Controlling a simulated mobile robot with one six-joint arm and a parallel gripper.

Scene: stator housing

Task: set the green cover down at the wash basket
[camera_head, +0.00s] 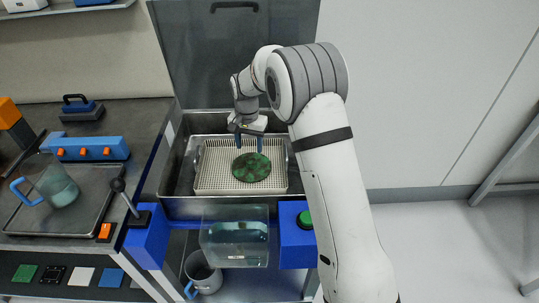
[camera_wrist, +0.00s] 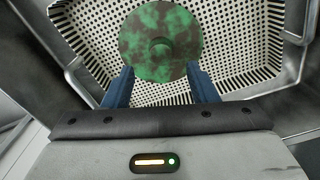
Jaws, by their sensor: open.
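The green cover (camera_head: 251,167) is a round disc mottled green and dark, with a small central knob. It lies inside the wash basket (camera_head: 210,177), a pale perforated tray in a metal basin. My gripper (camera_head: 249,146) is above the far part of the basket, behind the cover in the head view. In the wrist view the cover (camera_wrist: 160,42) lies just beyond the blue fingertips of my gripper (camera_wrist: 160,76), on the perforated floor of the basket (camera_wrist: 245,60). The fingers are apart with nothing between them.
The metal basin (camera_head: 180,170) surrounds the basket, with its raised lid (camera_head: 235,50) behind. A clear water tank (camera_head: 235,240) and blue blocks are in front. A bench at left holds a tray (camera_head: 85,215) with a glass jug (camera_head: 52,180).

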